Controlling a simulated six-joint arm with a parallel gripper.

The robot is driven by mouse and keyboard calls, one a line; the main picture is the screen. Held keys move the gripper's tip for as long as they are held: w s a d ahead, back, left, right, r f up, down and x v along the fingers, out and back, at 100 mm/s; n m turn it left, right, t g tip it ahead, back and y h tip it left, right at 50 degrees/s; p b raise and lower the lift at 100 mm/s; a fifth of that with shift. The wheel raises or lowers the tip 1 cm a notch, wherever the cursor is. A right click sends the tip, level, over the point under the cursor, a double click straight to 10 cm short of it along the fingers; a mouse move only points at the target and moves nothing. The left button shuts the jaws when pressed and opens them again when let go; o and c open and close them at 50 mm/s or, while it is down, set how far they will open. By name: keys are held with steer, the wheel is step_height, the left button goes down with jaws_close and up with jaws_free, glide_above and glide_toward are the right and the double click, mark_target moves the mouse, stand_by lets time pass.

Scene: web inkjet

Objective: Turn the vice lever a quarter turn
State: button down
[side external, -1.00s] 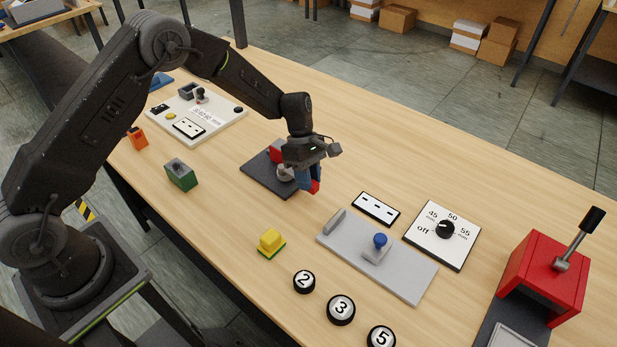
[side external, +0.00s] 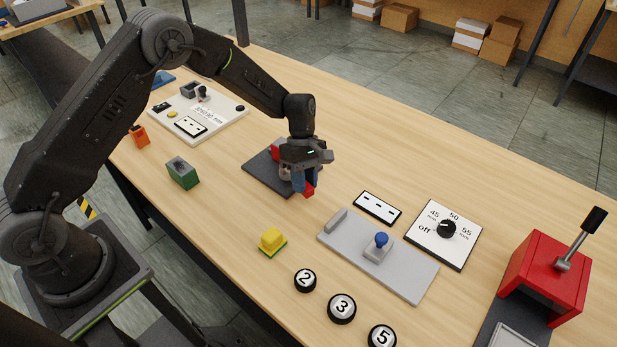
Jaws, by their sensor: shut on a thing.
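The vice stands on a dark base plate (side external: 262,174) in the middle of the table. One red part of it (side external: 276,150) shows behind my gripper and another red part (side external: 308,190) shows at the front right. My gripper (side external: 304,182) points down over the vice, with its blue-looking fingertips low among the vice parts. It is shut on the vice lever, which is mostly hidden behind the fingers and wrist. The lever's exact angle cannot be told.
In front right lie a grey plate with a blue knob (side external: 381,240), a slotted plate (side external: 377,208) and a dial panel (side external: 443,236). A red lever box (side external: 545,275) stands far right.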

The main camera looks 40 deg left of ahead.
steer(key=s+m+y, duration=0.1)
steer(key=m, duration=0.1)
steer(key=s+a+m+g, duration=0.1)
steer(key=s+m, duration=0.1)
steer(key=shift+r+m+y, duration=0.1)
steer(key=shift+m+y, duration=0.2)
steer(key=shift+y, duration=0.1)
steer(key=s+a+m+y, duration=0.1)
steer(key=m, duration=0.1)
steer(key=s+a+m+y, duration=0.1)
steer(key=m, duration=0.1)
steer(key=shift+s+a+m+g, duration=0.2)
steer(key=shift+s+m+g, duration=0.05)
steer(key=shift+m+g, duration=0.05)
steer(key=a+m, duration=0.1)
steer(key=s+a+m+y, duration=0.1)
steer(key=m, duration=0.1)
steer(key=shift+a+y, duration=0.1)
steer(key=shift+y, duration=0.2)
steer(key=shift+s+a+m+t+y, duration=0.1)
steer(key=shift+a+m+t+y, duration=0.15)
steer(key=shift+a+m, duration=0.45)
steer(key=shift+s+a+m+t+y, duration=0.15)
steer(key=shift+a+m+y, duration=0.2)
steer(key=shift+m, duration=0.55)
steer(key=c, duration=0.9)
jaws_free()
steer(key=shift+c, duration=0.2)
steer(key=shift+w, duration=0.1)
